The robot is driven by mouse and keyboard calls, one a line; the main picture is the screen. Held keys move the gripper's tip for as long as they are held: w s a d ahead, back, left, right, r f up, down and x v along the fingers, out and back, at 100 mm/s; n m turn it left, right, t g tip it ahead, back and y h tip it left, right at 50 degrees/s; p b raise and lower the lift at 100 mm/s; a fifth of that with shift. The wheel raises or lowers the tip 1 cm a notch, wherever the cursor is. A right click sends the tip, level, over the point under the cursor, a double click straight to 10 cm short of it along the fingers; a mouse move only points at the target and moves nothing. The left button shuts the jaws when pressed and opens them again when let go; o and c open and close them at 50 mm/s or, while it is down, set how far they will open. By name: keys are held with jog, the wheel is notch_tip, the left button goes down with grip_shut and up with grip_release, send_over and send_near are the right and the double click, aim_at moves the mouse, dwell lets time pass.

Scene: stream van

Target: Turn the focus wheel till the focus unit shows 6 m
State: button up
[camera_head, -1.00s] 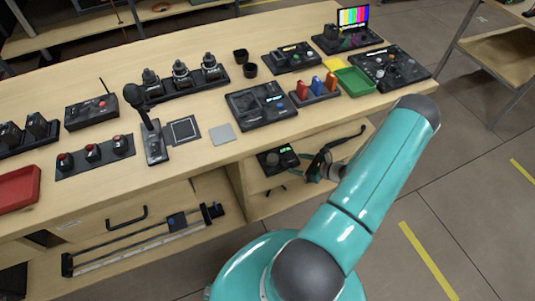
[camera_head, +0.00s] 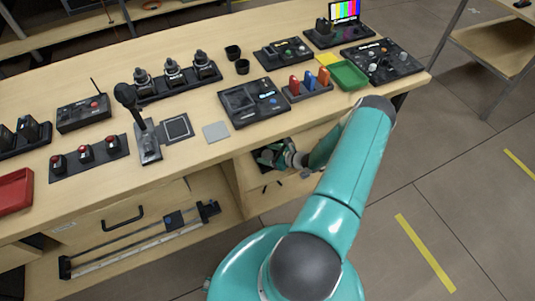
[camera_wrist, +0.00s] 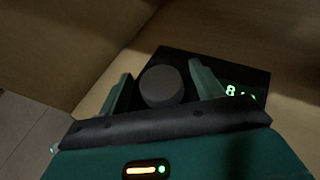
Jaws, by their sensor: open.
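The focus unit is a dark box (camera_wrist: 215,68) on the shelf under the counter, with lit green digits (camera_wrist: 240,92). The first digit reads 8; the rest is partly hidden by a finger. The focus wheel (camera_wrist: 161,87) is a dark grey round knob on the unit's left part. My gripper (camera_wrist: 158,88) is open, with one finger to the left of the wheel and one to the right. Whether the fingers touch it I cannot tell. In the head view my gripper (camera_head: 272,156) reaches into the shelf and covers most of the unit.
The wooden counter (camera_head: 215,155) lies over the shelf, close above my gripper. A shelf side panel (camera_head: 238,186) stands to the left. The floor to the right is clear.

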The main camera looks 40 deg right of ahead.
jog(key=shift+w+f, duration=0.1)
jog(key=shift+w, duration=0.1)
jog(key=c, duration=1)
jog(key=shift+a, duration=0.1)
jog(key=m+h, duration=0.5)
jog(key=h, duration=0.1)
jog(key=shift+a+m+h, duration=0.1)
jog(key=shift+m+h, duration=0.2)
jog(key=m+g+h, duration=0.1)
jog(key=m+h, duration=0.3)
jog(key=shift+m+g+h, duration=0.8)
jog(key=shift+m+h, duration=0.1)
jog(key=shift+h, duration=0.1)
